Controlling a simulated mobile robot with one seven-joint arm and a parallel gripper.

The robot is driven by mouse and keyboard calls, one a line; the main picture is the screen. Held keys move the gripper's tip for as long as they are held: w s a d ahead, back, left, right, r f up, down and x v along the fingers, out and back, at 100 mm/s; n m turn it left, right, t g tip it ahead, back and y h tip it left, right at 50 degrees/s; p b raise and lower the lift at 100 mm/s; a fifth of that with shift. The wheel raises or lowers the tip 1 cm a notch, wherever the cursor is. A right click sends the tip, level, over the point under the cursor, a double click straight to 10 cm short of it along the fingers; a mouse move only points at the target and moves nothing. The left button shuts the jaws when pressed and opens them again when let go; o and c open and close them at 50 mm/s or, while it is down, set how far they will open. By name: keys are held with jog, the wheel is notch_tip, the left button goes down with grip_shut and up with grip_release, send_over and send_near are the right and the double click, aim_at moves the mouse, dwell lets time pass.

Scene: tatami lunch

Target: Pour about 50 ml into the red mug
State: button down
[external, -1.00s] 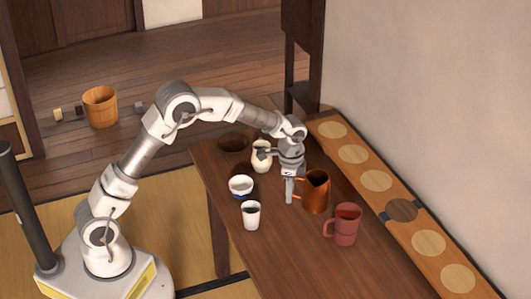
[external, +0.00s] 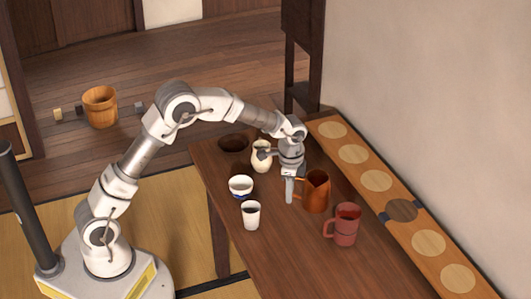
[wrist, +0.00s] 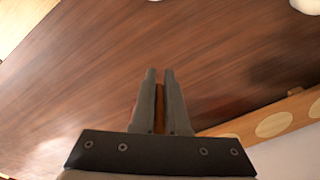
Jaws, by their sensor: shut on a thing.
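The red mug (external: 346,226) stands upright on the table, its handle toward the left. A copper jug (external: 317,193) stands upright just behind and left of it, its handle on the left side. My gripper (external: 290,196) points down at the jug's left side and is shut on the jug's handle. In the wrist view my gripper (wrist: 159,78) shows a strip of orange-brown handle (wrist: 159,112) between the nearly parallel fingers. The rest of the jug is hidden there. I cannot see the level of any liquid in the jug or mug.
On the dark wooden table (external: 300,255) stand a white cup (external: 251,216) with dark contents, a white and blue bowl (external: 241,187), a cream pitcher (external: 262,157) and a dark bowl (external: 233,143). A wooden ledge with round pads (external: 428,243) runs along the wall at right.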

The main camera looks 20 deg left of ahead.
jog(key=shift+r, duration=0.15)
notch_tip(320, 180, up, 4)
jog(key=shift+r, duration=0.15)
jog(key=shift+w+d+r, duration=0.1)
jog(key=shift+d+r, duration=0.05)
jog(key=shift+r, duration=0.2)
jog(key=w+d+r+m+p, duration=0.1)
jog(key=w+d+p, duration=0.1)
jog(key=w+d, duration=0.6)
jog(key=shift+w+f+n+p, duration=0.5)
jog(key=shift+w+f+p, duration=0.1)
jog(key=shift+w, duration=1.6)
jog(key=f, duration=1.3)
jog(key=shift+a+f, duration=0.15)
jog(key=shift+a, duration=0.15)
jog(key=shift+r, duration=0.2)
